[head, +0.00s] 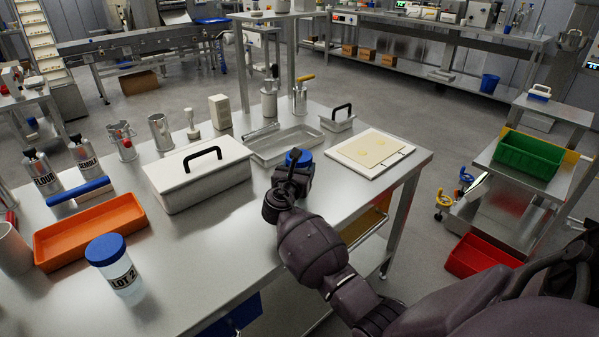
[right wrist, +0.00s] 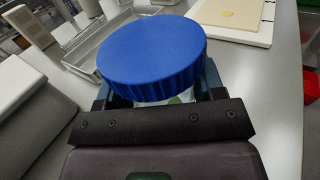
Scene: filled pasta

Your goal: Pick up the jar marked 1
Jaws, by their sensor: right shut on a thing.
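A jar with a blue lid (head: 298,156) is in my right gripper (head: 292,172), over the right part of the steel table. In the right wrist view its ribbed blue lid (right wrist: 152,55) fills the middle, and the fingers close on the jar just below the lid. My gripper hides most of the jar's body, and no number on it can be read. I cannot tell whether its base touches the table. Another blue-lidded jar (head: 116,268), marked LOT 2, stands at the table's front left. My left gripper is not in view.
A lidded white container (head: 200,178) with a black handle stands left of the held jar. A shallow metal tray (head: 262,157) lies behind, and a white board (head: 352,160) with a pasta sheet lies to the right. An orange tray (head: 90,231) is at left. The front middle table is clear.

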